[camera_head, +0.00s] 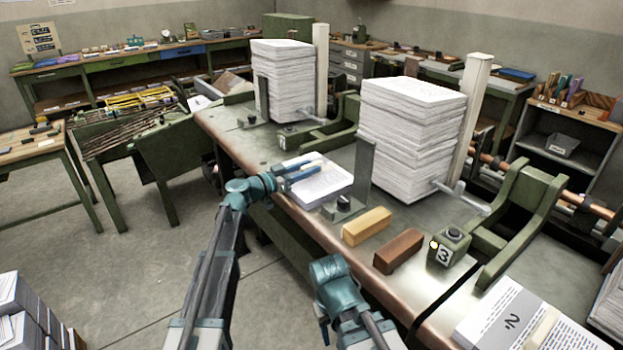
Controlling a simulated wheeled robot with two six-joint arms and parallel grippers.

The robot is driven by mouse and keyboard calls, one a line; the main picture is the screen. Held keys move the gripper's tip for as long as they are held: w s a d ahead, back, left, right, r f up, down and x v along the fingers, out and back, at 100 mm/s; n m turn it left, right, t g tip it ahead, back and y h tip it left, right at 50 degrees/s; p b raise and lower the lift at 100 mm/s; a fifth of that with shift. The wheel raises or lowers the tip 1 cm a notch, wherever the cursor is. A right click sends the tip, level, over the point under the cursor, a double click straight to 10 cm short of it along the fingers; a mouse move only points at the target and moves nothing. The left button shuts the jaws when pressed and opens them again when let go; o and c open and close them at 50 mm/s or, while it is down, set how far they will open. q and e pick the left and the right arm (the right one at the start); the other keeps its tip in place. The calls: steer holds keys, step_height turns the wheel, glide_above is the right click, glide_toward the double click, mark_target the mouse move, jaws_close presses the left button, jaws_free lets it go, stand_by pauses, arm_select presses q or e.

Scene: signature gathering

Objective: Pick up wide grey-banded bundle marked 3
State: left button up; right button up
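A short stack of white printed sheets (325,187) lies on the near edge of the long bench, beside an upright grey plate. My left gripper (308,170) is at its far left corner, over its top. Its two blue fingers look apart, with a small cream piece showing at their tips. No wide grey band or 3 can be read on this stack. A white bundle with a grey band and marked 2 (490,318) lies at the lower right. The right arm's teal joint (335,280) shows at bottom centre; its fingers are not visible.
Two tall paper piles (405,135) stand on the bench (290,215). A tan block (366,226), a brown block (398,250) and a green box marked 3 (449,246) sit along its front. More paper stacks (30,315) are at lower left. The floor at left is clear.

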arm_select(q)
jaws_close()
stand_by(1.2)
